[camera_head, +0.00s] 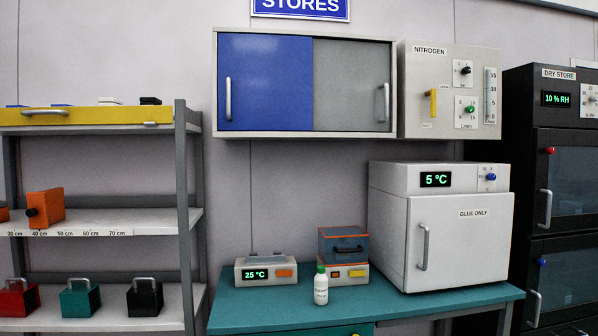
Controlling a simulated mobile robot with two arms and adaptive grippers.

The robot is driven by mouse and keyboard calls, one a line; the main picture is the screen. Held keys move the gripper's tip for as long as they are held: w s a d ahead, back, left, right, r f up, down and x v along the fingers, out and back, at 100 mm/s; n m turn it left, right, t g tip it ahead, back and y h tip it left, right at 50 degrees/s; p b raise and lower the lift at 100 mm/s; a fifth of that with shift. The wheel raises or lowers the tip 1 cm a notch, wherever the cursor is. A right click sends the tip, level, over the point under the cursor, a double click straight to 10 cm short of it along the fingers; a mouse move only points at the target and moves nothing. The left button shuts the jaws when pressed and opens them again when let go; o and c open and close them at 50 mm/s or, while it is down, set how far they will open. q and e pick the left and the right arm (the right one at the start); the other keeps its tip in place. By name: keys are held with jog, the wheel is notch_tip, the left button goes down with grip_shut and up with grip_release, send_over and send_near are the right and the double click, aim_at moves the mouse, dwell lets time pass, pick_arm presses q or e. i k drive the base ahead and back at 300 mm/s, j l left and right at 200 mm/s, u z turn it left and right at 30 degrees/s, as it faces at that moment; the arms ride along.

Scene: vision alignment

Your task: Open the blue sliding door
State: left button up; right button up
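The blue sliding door (265,85) covers the left half of a wall cabinet (305,135) under the STORES sign. It has a vertical silver handle (228,98) near its left edge. A grey sliding door (350,85) covers the right half, with a silver handle (386,102) near its right edge. The two doors meet near the middle, and the cabinet's inside is hidden. Neither of my grippers shows in the head view.
A nitrogen panel (450,90) adjoins the cabinet's right side. Below stand a white fridge (460,235), a small bottle (321,286) and two devices on a teal bench (240,318). A shelf rack (184,200) stands left, a dark dry store (550,115) right.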

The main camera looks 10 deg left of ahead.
aim_at(264, 82)
jog(key=i+l+u, duration=0.1)
jog(key=i+u, duration=0.15)
jog(key=i, duration=0.25)
jog(key=i+l+u, duration=0.25)
jog(key=i, duration=0.2)
jog(key=i+l+u, duration=0.25)
jog(key=i, duration=0.2)
